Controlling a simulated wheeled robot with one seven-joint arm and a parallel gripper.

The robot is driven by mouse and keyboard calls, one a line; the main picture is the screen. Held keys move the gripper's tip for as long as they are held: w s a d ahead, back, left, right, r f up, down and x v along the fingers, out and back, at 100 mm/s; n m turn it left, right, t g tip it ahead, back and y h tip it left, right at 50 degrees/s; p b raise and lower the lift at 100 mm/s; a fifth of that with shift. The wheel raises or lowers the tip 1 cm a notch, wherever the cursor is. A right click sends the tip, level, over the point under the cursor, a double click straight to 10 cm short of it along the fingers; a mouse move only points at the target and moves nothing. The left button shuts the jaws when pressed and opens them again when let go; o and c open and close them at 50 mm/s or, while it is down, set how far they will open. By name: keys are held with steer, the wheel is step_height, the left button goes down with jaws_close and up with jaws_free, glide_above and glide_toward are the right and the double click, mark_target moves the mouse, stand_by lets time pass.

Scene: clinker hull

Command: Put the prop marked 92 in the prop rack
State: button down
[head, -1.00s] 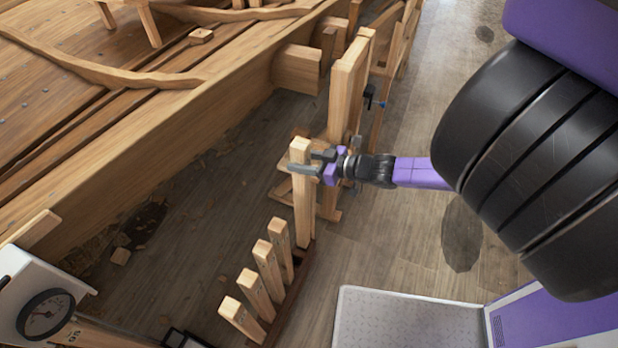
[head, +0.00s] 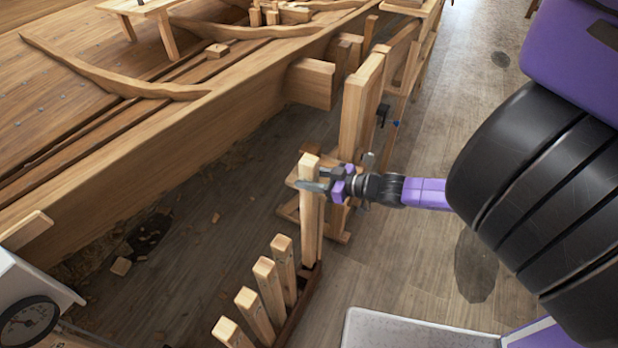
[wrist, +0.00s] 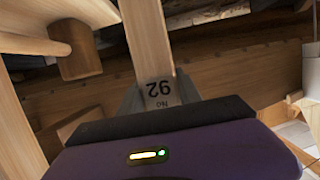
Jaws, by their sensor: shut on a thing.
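The prop marked 92 (head: 311,225) is a light wooden post, standing about upright at the far end of the prop rack. Its mark "No 92" shows upside down on the prop in the wrist view (wrist: 158,75). My gripper (head: 318,184) is shut on the prop near its top. The prop rack (head: 300,312) is a low, dark wooden rack on the floor with several shorter props in a row. The foot of prop 92 meets the rack's far end; whether it sits in a slot I cannot tell.
The boat hull (head: 140,150) fills the left side. A wooden stand (head: 358,110) with a blue-handled clamp (head: 387,115) is just beyond my gripper. A white box with a dial (head: 28,318) is at the lower left. Bare floor (head: 410,270) lies right of the rack.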

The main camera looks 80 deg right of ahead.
mark_target(315, 212)
steer(key=shift+f+b, duration=5.25)
steer(key=shift+f, duration=2.05)
steer(key=shift+f+b, duration=0.45)
steer(key=shift+f, duration=0.15)
steer(key=c, duration=0.7)
jaws_free()
steer(key=shift+c, duration=0.2)
steer(key=shift+f, duration=0.1)
steer(key=shift+p+v, duration=0.6)
steer(key=shift+v, duration=3.3)
steer(key=shift+a, duration=0.15)
